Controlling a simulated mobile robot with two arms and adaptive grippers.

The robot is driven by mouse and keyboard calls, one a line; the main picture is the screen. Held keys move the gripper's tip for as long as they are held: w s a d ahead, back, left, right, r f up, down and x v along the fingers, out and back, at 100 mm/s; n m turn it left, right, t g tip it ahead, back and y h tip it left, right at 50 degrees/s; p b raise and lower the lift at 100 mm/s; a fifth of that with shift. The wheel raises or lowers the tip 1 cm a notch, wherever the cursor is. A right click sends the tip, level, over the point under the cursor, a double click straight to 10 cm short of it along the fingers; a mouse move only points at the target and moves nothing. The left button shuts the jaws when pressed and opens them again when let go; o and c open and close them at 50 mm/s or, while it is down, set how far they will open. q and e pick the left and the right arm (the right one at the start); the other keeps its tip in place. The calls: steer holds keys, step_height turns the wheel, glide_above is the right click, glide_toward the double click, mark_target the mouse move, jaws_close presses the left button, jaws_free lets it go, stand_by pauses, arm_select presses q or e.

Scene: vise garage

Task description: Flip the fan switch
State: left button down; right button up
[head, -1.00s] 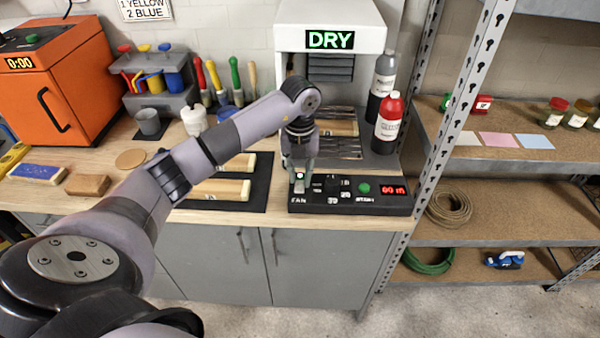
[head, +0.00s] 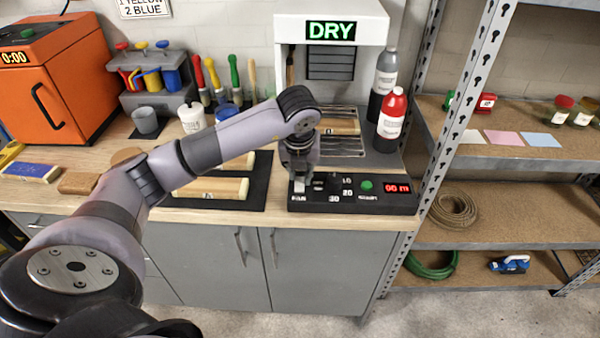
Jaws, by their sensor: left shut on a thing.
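The dark control panel (head: 350,205) sits at the front edge of the workbench under the DRY cabinet. The fan switch (head: 299,187) shows as a small pale patch at the panel's left end, above the FAN label. My left gripper (head: 304,178) reaches down over this end from above. It is shut on the fan switch, as far as I can see; its fingers partly hide the switch, so its position is not clear. A dark dial (head: 333,184) lies just right of the fingers. My right gripper is not in view.
The panel also has a green button (head: 365,186) and a red display (head: 397,188). Red (head: 391,115) and grey (head: 384,75) bottles stand behind it. A metal shelf post (head: 455,130) rises at the right.

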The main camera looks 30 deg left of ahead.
mark_target(299, 190)
arm_select(q)
steer(key=c, duration=1.4)
jaws_free()
steer(key=shift+c, duration=0.2)
steer(key=shift+r, duration=0.1)
steer(key=v, duration=1.2)
steer(key=shift+w, duration=0.1)
